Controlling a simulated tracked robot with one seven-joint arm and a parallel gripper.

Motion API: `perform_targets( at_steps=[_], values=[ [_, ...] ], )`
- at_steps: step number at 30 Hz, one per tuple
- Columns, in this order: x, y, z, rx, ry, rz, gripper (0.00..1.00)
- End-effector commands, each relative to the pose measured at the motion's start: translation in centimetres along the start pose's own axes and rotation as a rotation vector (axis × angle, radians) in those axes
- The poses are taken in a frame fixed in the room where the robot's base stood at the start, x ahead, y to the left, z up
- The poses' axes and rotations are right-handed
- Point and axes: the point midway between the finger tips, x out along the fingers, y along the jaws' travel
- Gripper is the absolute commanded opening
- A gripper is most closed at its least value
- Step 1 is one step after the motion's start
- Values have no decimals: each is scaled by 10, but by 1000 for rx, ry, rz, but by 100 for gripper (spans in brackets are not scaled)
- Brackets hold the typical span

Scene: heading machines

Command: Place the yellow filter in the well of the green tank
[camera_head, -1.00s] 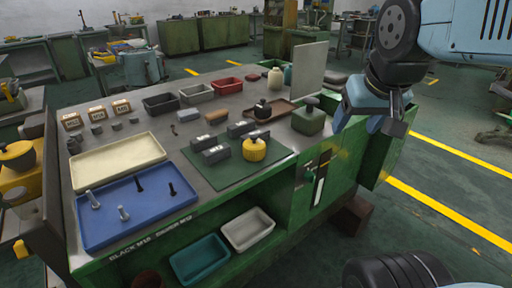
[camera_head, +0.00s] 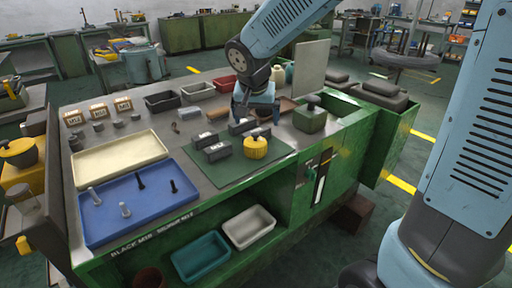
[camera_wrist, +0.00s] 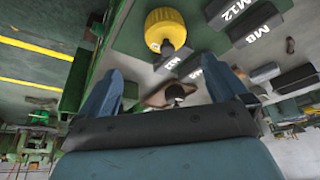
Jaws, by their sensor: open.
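The yellow filter (camera_head: 255,148) stands upright on the green mat at the front of the bench, with a dark knob on top. It also shows in the wrist view (camera_wrist: 165,25), beyond my fingers. My gripper (camera_head: 256,116) is open and empty, above the bench behind the filter. Its spread fingers show in the wrist view (camera_wrist: 162,72). A green box with a dark knob (camera_head: 309,121) stands right of the mat. A larger green tank-like body (camera_head: 396,130) with dark lids is at the bench's right end. I cannot tell which is the tank; no well is clearly visible.
Dark labelled blocks (camera_head: 218,151) stand beside the filter. A brown tray (camera_head: 287,104) lies behind, partly hidden by my gripper. A blue tray (camera_head: 150,214) with several bolts and a cream tray (camera_head: 118,158) are at left. An upright grey panel (camera_head: 312,66) stands at back right.

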Motion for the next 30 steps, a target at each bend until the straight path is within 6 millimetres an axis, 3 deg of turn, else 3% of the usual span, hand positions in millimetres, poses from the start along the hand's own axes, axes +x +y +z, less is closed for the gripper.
perform_targets(
  at_steps=[5,18,30],
  values=[
    [14,-8,0,3,-3,-1,100],
    [81,-8,0,3,-3,0,100],
    [109,-9,2,2,-5,-1,100]
  ],
)
